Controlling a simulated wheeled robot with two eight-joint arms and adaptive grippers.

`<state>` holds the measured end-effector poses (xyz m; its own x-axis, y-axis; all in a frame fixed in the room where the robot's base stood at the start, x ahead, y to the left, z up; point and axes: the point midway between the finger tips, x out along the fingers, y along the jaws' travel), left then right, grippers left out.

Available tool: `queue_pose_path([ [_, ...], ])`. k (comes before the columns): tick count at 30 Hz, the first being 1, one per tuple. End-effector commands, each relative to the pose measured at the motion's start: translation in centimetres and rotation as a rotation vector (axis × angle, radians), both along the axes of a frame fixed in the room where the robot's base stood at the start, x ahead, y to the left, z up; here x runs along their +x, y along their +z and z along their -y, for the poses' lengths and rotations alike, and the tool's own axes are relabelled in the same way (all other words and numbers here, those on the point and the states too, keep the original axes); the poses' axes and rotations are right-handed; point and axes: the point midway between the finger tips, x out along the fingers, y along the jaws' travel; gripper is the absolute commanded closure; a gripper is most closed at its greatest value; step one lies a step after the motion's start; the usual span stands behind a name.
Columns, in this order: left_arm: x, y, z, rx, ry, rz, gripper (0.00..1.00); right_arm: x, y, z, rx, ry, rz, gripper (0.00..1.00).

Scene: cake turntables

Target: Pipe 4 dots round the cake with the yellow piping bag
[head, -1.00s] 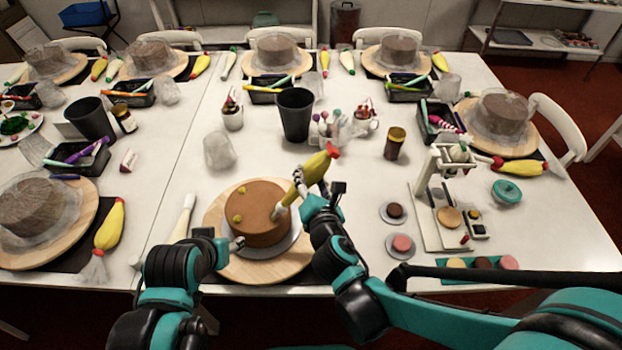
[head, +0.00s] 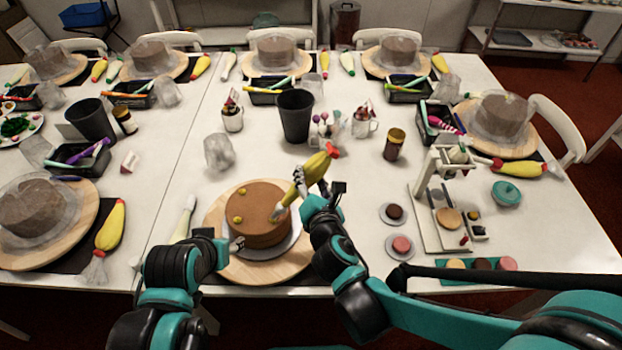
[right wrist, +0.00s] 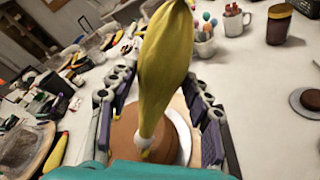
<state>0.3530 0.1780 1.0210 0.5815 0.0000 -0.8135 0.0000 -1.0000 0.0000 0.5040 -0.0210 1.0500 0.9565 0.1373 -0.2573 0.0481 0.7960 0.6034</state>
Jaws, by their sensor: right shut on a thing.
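The brown cake (head: 257,205) sits on a round light board on the wooden turntable (head: 240,273); it also shows in the right wrist view (right wrist: 168,132). Two yellow dots, a back one (head: 241,191) and a front one (head: 239,219), are on its left side. My right gripper (head: 299,184) is shut on the yellow piping bag (head: 318,163), which tilts with its nozzle down at the cake top's right part. A little yellow shows at the nozzle; whether it is a separate dot is unclear. My left gripper (head: 237,244) is by the turntable's front left; its fingers are hard to make out.
A black cup (head: 296,115) and a crumpled clear cup (head: 219,151) stand behind. Saucers with small cakes (head: 401,245) and a white stand (head: 438,215) are at right.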

Motion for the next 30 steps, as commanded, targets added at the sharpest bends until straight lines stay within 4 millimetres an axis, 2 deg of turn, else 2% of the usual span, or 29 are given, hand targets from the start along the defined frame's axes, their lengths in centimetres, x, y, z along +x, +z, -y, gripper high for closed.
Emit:
queue_pose_path([
  [3, 0.0, 0.0, 0.0, 0.0, 0.0, 0.0, 0.5, 0.0, 0.0, 0.0, 0.0, 0.001, 0.001, 0.81],
  [4, 0.0, 0.0, 0.0, 0.0, 0.0, 0.0, 0.5, 0.0, 0.0, 0.0, 0.0, 0.001, 0.001, 0.54],
  [5, 0.0, 0.0, 0.0, 0.0, 0.0, 0.0, 0.5, 0.0, 0.0, 0.0, 0.0, 0.001, 0.001, 0.61],
  [17, 0.0, 0.2, 0.0, 0.0, 0.0, 0.0, 0.5, 0.0, 0.2, 0.0, 0.0, 0.001, 0.001, 0.61],
  [30, 0.0, 2.7, 0.0, 0.0, 0.0, 0.0, 0.5, 0.0, 3.1, 0.0, 0.0, 0.001, 0.001, 0.61],
])
